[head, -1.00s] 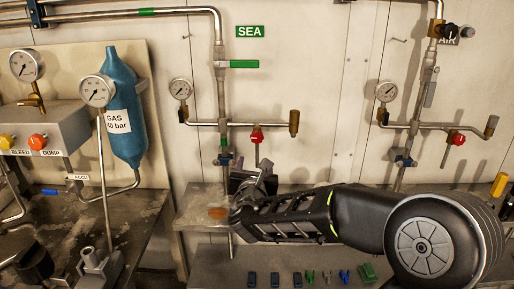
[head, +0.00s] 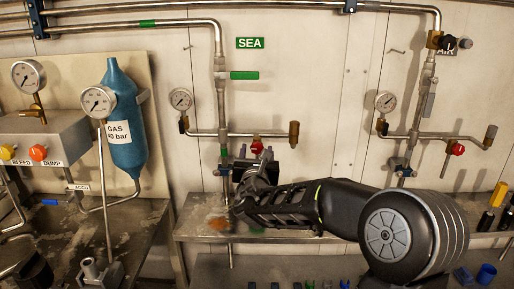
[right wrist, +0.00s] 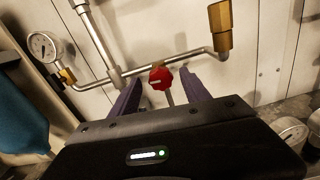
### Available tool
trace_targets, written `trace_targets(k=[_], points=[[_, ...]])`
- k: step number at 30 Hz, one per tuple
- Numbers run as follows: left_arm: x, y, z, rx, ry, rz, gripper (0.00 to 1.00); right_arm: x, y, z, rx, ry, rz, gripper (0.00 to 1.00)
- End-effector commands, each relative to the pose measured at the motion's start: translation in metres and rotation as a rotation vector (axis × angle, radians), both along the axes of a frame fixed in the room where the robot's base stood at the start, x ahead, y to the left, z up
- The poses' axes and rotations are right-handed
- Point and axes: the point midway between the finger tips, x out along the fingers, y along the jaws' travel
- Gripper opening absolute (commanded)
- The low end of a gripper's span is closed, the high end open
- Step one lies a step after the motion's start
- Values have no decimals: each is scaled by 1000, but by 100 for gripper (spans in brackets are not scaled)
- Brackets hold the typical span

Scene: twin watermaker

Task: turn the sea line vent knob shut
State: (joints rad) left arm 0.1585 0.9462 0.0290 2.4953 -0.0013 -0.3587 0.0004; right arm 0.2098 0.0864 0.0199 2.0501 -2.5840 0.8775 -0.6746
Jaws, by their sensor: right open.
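The red sea line vent knob (head: 257,146) sits on the horizontal pipe branch under the green SEA sign (head: 250,43). In the right wrist view the knob (right wrist: 160,77) shows a pale mark on its face. My right gripper (head: 257,163) is just below the knob in the head view, with its fingers pointing at the wall. In the right wrist view its two purple fingers (right wrist: 163,88) are open, and the knob appears between their tips. I cannot tell how deep the knob lies between them, and no grip on it shows. My left gripper is out of view.
A gauge (head: 180,99) is left of the knob and a brass fitting (head: 294,133) is right of it. A metal shelf (head: 190,228) runs below. A similar line with another red knob (head: 457,149) stands to the right.

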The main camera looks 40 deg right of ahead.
Motion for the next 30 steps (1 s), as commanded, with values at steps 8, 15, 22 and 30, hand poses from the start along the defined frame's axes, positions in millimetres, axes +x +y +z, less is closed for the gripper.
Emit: trace_targets(k=[8, 15, 22, 30], points=[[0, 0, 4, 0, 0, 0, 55, 14, -12, 0, 0, 0, -1, 55], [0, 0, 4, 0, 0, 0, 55, 14, -11, 0, 0, 0, -1, 51], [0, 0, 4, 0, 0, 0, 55, 14, -11, 0, 0, 0, -1, 32], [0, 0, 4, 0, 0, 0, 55, 14, -11, 0, 0, 0, -1, 10]])
